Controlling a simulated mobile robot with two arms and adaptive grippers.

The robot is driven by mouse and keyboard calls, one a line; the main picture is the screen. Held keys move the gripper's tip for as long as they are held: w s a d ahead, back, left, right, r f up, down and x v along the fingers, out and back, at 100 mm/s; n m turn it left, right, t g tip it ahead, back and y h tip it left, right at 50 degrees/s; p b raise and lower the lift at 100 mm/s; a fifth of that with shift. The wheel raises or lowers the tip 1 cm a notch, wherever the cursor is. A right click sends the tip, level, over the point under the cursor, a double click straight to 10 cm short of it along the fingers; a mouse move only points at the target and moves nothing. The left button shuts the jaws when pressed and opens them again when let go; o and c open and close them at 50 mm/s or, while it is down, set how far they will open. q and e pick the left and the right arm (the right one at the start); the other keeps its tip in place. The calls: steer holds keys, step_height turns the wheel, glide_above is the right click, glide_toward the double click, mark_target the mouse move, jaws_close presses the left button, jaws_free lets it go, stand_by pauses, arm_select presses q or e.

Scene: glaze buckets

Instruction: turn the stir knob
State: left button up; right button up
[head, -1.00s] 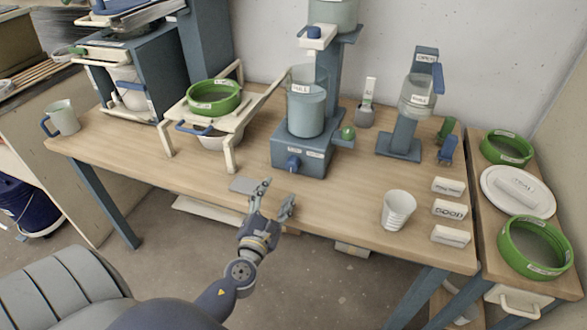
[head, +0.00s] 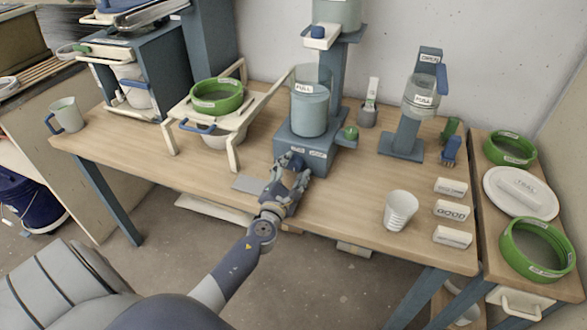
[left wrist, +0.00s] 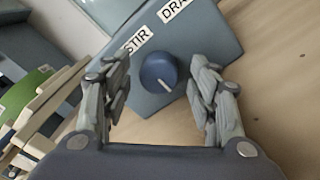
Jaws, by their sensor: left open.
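The stir knob (left wrist: 158,72) is a round dark blue knob with a pale pointer line, on the front of a blue-grey machine base (head: 318,150). In the left wrist view a "STIR" label (left wrist: 136,41) sits just above it, with a second label starting "DRA" (left wrist: 174,8) beside that. My left gripper (left wrist: 158,88) is open, its two fingers on either side of the knob with gaps showing. In the head view my left gripper (head: 289,172) is in front of the base, and its fingers partly cover the knob (head: 293,161). My right gripper is not in view.
A clear vessel labelled "FULL" (head: 310,108) stands on the base. A green knob (head: 351,133) is at its right side. A white frame with a green sieve (head: 216,96) stands to the left. A white cup (head: 399,210) stands right, with clear tabletop between.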

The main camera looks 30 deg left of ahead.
arm_select(q)
steer(key=shift+w+a, duration=0.1)
steer(key=shift+w, duration=0.2)
steer(key=c, duration=1.1)
steer(key=shift+o, duration=0.2)
